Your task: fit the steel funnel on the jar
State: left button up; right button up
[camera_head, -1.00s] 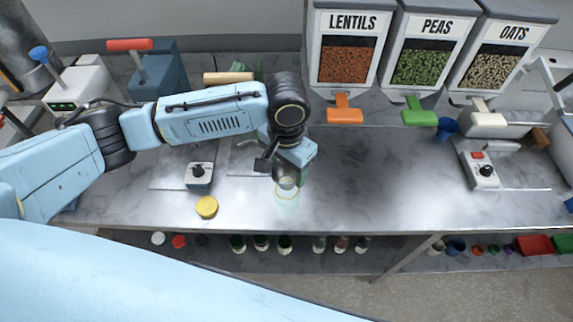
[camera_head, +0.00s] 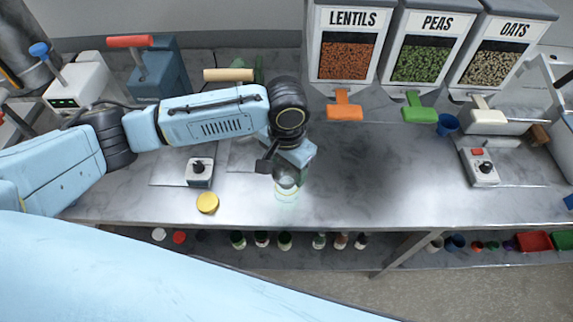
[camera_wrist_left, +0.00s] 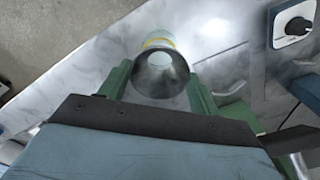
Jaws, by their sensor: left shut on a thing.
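My left gripper (camera_head: 287,168) is shut on the steel funnel (camera_head: 286,178), a grey metal cone. The clear glass jar (camera_head: 287,194) stands on the table directly below, near the front edge. In the left wrist view the green fingers hold the funnel (camera_wrist_left: 161,78) on either side, and the jar (camera_wrist_left: 160,44) shows beyond it. The funnel overlaps the jar's mouth in both views; I cannot tell whether it is seated or held just above. The gripper hides part of the funnel in the head view. My right gripper is not in view.
A yellow lid (camera_head: 207,203) lies left of the jar, with a small knobbed device (camera_head: 199,172) behind it. Dispensers of lentils (camera_head: 345,60), peas and oats stand at the back. Several small jars stand on the lower shelf.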

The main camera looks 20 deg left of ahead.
pick_arm(q)
jog(key=shift+f, duration=0.4)
jog(key=shift+f, duration=0.3)
dwell(0.3)
jog(key=o, duration=1.1)
jog(key=shift+o, duration=0.2)
jog(key=shift+o, duration=1)
jog(key=shift+r+p, duration=0.15)
jog(key=shift+p, duration=0.2)
